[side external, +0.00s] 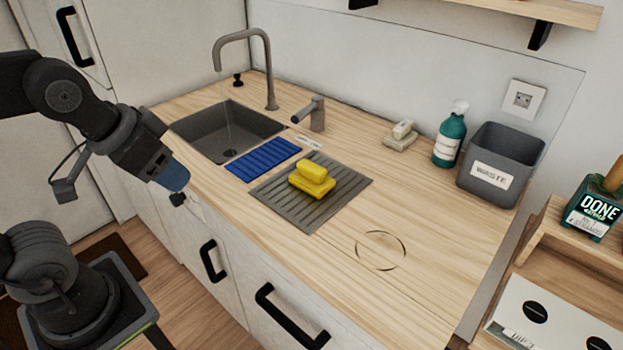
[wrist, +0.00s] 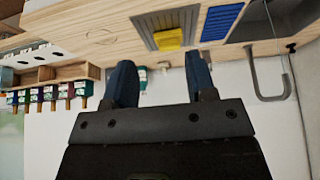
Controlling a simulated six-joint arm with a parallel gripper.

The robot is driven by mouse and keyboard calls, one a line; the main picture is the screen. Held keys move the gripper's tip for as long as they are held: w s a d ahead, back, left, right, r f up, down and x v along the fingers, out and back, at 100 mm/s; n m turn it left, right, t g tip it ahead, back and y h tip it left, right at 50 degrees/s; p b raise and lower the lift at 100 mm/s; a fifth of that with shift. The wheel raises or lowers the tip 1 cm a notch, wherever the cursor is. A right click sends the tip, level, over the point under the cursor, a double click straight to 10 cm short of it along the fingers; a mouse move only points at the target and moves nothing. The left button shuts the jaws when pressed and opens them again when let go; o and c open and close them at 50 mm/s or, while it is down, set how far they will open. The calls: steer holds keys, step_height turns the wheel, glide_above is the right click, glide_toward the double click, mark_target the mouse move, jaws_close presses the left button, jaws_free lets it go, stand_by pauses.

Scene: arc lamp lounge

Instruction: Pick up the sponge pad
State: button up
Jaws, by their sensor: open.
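A yellow sponge pad (side external: 312,187) lies on a grey ribbed drying mat (side external: 345,190) on the counter, with a second yellow block (side external: 311,171) resting on top of it. I cannot tell whether they are two separate pads. In the wrist view the yellow shape (wrist: 168,39) shows small on the mat (wrist: 193,18), beyond the fingertips. My gripper (side external: 176,188) is open and empty, held past the front edge of the counter, to the left of the mat and apart from the sponge. Both blue fingers show spread apart in the wrist view (wrist: 160,60).
A sink (side external: 190,128) with a tall tap (side external: 268,75) and a blue ribbed mat (side external: 262,158) lie left of the drying mat. A soap dish (side external: 401,138), a teal bottle (side external: 449,138) and a waste bin (side external: 497,160) stand behind. Counter around the marked circle (side external: 381,250) is clear.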

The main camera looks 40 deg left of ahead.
steer(key=o, duration=0.9)
